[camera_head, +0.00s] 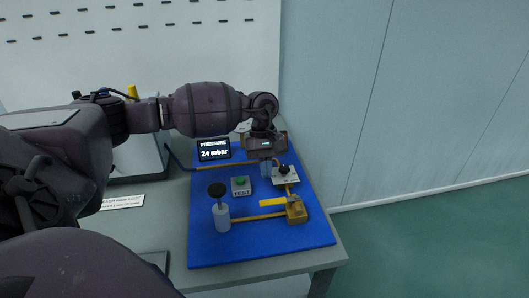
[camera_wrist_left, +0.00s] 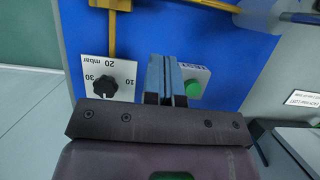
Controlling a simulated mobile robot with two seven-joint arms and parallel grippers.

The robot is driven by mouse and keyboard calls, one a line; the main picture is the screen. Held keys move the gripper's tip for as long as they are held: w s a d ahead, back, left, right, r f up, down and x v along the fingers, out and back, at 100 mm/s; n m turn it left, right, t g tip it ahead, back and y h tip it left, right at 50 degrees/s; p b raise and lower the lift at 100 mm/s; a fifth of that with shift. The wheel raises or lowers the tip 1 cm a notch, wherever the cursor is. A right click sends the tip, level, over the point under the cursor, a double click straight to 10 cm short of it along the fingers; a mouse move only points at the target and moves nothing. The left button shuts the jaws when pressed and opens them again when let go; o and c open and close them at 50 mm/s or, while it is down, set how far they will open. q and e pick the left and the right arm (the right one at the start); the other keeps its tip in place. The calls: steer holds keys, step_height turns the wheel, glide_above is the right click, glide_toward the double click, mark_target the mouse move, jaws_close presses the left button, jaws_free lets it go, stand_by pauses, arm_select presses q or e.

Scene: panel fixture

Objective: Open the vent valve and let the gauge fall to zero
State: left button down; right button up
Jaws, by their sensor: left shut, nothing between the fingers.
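The pressure display (camera_head: 214,149) reads 24 mbar at the back of the blue mat (camera_head: 265,240). A yellow lever (camera_head: 273,203) lies by a brass-coloured valve block (camera_head: 296,212) on a yellow pipe at the front right. A grey cylinder with a round black top (camera_head: 218,190) stands at the pipe's left end. I cannot tell which is labelled as the vent. My left gripper (camera_head: 266,170) is shut and empty over the mat, beside the black dial knob (camera_head: 283,170). In the wrist view its fingers (camera_wrist_left: 162,72) point between the dial plate (camera_wrist_left: 108,80) and the green button (camera_wrist_left: 193,88).
The green TEST button (camera_head: 240,182) sits mid-mat. A yellow pipe (camera_head: 258,216) crosses the mat's front. White labels (camera_head: 123,202) lie on the grey table, left of the mat. My left arm covers much of the left side. A pale wall (camera_head: 400,90) stands behind, right of the table.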

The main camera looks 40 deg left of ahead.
mark_target(280, 200)
arm_select(q)
steer(key=shift+x, duration=0.95)
steer(key=shift+s+d+r+p, duration=0.15)
steer(key=shift+s+d+p, duration=0.35)
steer(key=shift+s+d, duration=0.8)
steer(key=shift+d, duration=0.25)
